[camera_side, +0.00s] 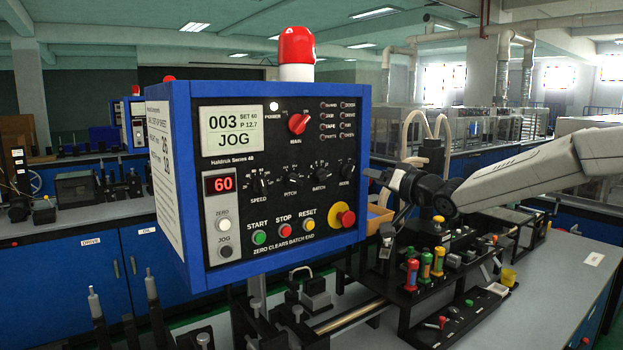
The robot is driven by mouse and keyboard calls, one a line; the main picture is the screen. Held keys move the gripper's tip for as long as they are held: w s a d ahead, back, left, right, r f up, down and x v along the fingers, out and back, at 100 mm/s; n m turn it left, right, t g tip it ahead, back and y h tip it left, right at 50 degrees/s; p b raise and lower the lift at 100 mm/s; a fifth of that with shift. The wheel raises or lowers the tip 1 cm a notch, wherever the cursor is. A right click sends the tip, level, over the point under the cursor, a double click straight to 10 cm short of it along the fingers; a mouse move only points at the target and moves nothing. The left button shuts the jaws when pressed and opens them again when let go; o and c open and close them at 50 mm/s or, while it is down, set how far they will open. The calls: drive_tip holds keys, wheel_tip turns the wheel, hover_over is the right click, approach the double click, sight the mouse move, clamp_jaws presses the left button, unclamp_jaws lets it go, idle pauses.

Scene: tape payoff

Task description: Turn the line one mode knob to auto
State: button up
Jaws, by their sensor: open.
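The mode knob (346,171) is a small black knob at the right end of a row of knobs on the front panel of a blue control box (228,272). The box's display (232,130) reads JOG. The marks around the knob and its pointer are too small to read. My gripper (376,186) is just right of the box's right edge, at about the height of the knob. It comes in from the right, is open with nothing seen between its fingers, and appears apart from the knob. I see no line number on the panel.
A red emergency button (344,216) sits below the mode knob. A red main switch (298,123) is above, and a red beacon (296,50) tops the box. A black rack with coloured handles (438,262) stands below my arm. A similar box (134,122) is far behind at left.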

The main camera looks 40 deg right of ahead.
sight(352, 172)
drive_tip(key=shift+w, duration=3.65)
clamp_jaws()
